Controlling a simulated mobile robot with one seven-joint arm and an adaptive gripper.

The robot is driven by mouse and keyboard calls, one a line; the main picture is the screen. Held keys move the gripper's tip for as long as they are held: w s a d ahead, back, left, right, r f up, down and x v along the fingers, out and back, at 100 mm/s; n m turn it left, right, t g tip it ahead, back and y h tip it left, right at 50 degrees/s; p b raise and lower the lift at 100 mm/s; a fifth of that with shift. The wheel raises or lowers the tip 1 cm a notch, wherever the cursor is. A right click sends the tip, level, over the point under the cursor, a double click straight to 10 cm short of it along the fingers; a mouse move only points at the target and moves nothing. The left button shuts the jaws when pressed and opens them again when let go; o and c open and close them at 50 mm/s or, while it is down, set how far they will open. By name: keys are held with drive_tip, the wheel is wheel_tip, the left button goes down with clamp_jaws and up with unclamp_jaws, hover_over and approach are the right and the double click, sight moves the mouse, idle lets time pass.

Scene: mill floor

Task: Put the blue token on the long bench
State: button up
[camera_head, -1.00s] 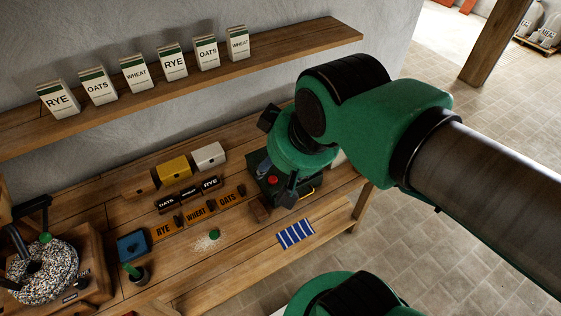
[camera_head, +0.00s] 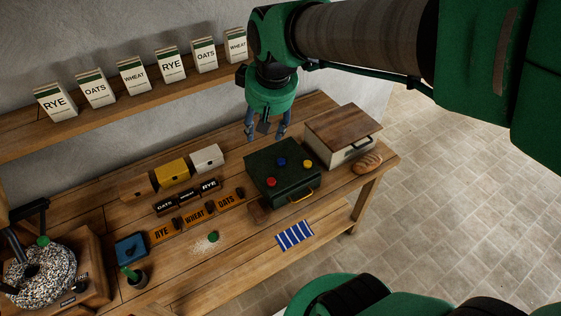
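The blue token (camera_head: 282,161) lies on top of a dark green box (camera_head: 262,160), between a red token (camera_head: 272,182) and a yellow token (camera_head: 307,163). The box stands on the long wooden bench (camera_head: 190,290) against the wall. My gripper (camera_head: 266,133) points down in the picture, just above and behind the box. Its two fingers are spread apart with nothing visible between them. It does not touch the blue token.
A wood-topped bread box (camera_head: 343,147) and a loaf (camera_head: 367,162) stand at the bench's right end. A striped cloth (camera_head: 295,235) lies at the front edge. Name blocks (camera_head: 197,215), small bins (camera_head: 172,172) and a millstone (camera_head: 40,272) stand left. A shelf (camera_head: 130,107) holds labelled bags.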

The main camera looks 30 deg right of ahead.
drive_tip(key=w+d+f+n+g, duration=0.1)
drive_tip(key=w+d+f, duration=0.3)
drive_tip(key=w+f, duration=0.25)
drive_tip(key=w+d+f+g, duration=0.1)
drive_tip(key=w+d+f, duration=0.4)
drive_tip(key=w+f, duration=0.15)
drive_tip(key=w+d+f, duration=0.2)
drive_tip(key=f, duration=0.3)
drive_tip(key=w+d+f+g, duration=0.1)
drive_tip(key=w+d+f, duration=0.2)
drive_tip(key=f, duration=0.2)
drive_tip(key=w+d+f+n, duration=0.1)
drive_tip(key=w+d+f, duration=0.1)
drive_tip(key=f, duration=0.3)
drive_tip(key=shift+w+d+f+g, duration=0.15)
drive_tip(key=shift+w+d+g, duration=0.1)
drive_tip(key=shift+d+g, duration=0.2)
drive_tip(key=shift+f, duration=0.1)
hover_over(281, 160)
drive_tip(key=shift+w+a+f, duration=0.1)
drive_tip(key=shift+f, duration=4.1)
drive_tip(key=shift+f, duration=2.65)
